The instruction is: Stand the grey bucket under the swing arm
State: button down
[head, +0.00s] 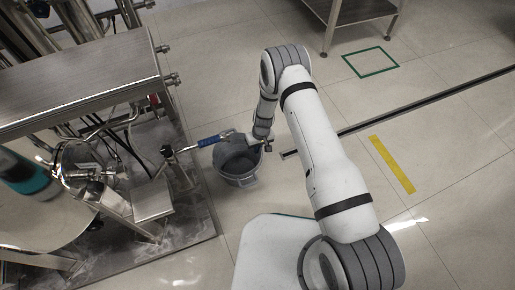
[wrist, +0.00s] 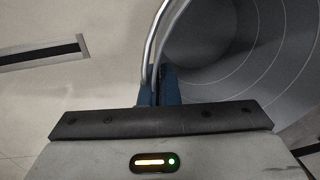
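The grey bucket (head: 240,180) is beside the skid, mouth up and seemingly empty. I cannot tell whether its base touches the floor. My gripper (head: 263,143) is at the bucket's right rim. In the wrist view my gripper's blue fingers (wrist: 159,88) are close together on the bucket's metal bail, and the bucket's ribbed inside (wrist: 235,50) fills the right side. A metal arm with a blue sleeve, seemingly the swing arm (head: 208,141), reaches out from the skid. Its end appears over the bucket's upper left rim in the head view; its height above the rim is unclear.
The steel skid (head: 85,85), with pipes and a base plate (head: 195,225), stands on the left. A dark floor drain (head: 345,132) runs to the right. A green floor outline (head: 371,62), a yellow strip (head: 391,164) and a steel table (head: 345,12) are beyond.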

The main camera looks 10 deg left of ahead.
jog(key=shift+f, duration=0.2)
jog(key=c, duration=1.7)
grip_release()
jog(key=shift+r, duration=0.1)
jog(key=s+d+r+m+t+p, duration=0.15)
jog(key=d+r, duration=0.45)
jog(key=r, duration=1.4)
jog(key=d+r+m+g+p, duration=0.1)
jog(key=d+r+p, duration=0.35)
jog(key=r, duration=1.45)
jog(key=s+d+r+m, duration=0.1)
jog(key=s+d+r, duration=0.3)
jog(key=s, duration=0.3)
jog(key=s+d+r+m+t, duration=0.1)
jog(key=s+d+r, duration=0.4)
jog(key=s+r, duration=0.1)
jog(key=s+d+r+m+h+b, duration=0.1)
jog(key=s+d+r+m, duration=0.1)
jog(key=s+d+r, duration=0.3)
jog(key=shift+s+d+r+t, duration=0.15)
jog(key=shift+s+r, duration=0.1)
jog(key=shift+s, duration=0.5)
jog(key=shift+s+a+r+t, duration=0.1)
jog(key=shift+s+r, duration=0.1)
jog(key=shift+s, duration=0.5)
